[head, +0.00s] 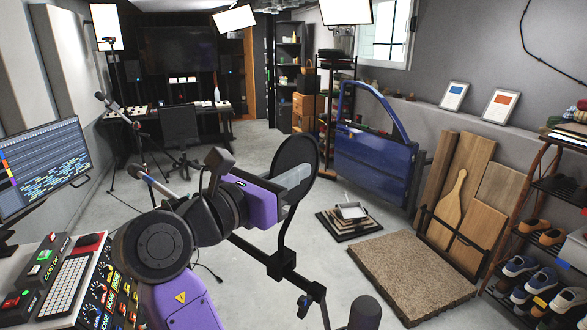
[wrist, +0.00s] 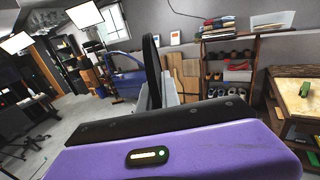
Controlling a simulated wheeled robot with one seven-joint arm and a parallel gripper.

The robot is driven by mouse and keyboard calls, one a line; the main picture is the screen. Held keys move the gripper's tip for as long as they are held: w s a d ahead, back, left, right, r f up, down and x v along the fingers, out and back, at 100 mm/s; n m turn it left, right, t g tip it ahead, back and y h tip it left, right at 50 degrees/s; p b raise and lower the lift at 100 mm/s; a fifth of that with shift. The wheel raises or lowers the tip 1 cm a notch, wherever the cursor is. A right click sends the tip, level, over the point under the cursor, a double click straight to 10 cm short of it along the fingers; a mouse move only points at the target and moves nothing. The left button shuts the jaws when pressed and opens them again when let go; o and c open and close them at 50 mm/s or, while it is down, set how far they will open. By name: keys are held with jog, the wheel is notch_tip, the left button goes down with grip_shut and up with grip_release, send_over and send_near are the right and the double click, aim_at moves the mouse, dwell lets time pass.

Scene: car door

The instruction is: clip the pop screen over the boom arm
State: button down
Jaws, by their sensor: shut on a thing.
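The pop screen (head: 299,152) is a round black disc on a thin curved black stem. In the head view the stem runs down to a black clamp (head: 282,263), which overlaps the dark boom arm (head: 252,248). I cannot tell whether the clamp is seated around it or just in front. My gripper (head: 296,178) is shut on the pop screen near its disc. In the wrist view the pop screen (wrist: 152,70) stands nearly upright, seen edge-on between the grey fingers (wrist: 163,97). The boom arm's far end is partly hidden behind my purple arm.
A dark microphone (head: 365,313) stands at the bottom edge, close to the boom arm. A control desk (head: 85,285) and monitor (head: 42,165) are at left. A blue car door (head: 375,160), a brown mat (head: 412,277) and a shoe rack (head: 540,220) are at right.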

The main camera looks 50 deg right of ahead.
jog(key=shift+f, duration=0.7)
jog(key=c, duration=1.5)
grip_release()
jog(key=shift+w+a+f, duration=0.1)
jog(key=shift+a, duration=0.4)
jog(key=a+b, duration=0.1)
jog(key=a, duration=0.2)
jog(key=a+b, duration=0.1)
jog(key=a, duration=0.2)
jog(key=shift+w+a, duration=0.2)
jog(key=shift+a, duration=0.2)
jog(key=shift+a, duration=0.1)
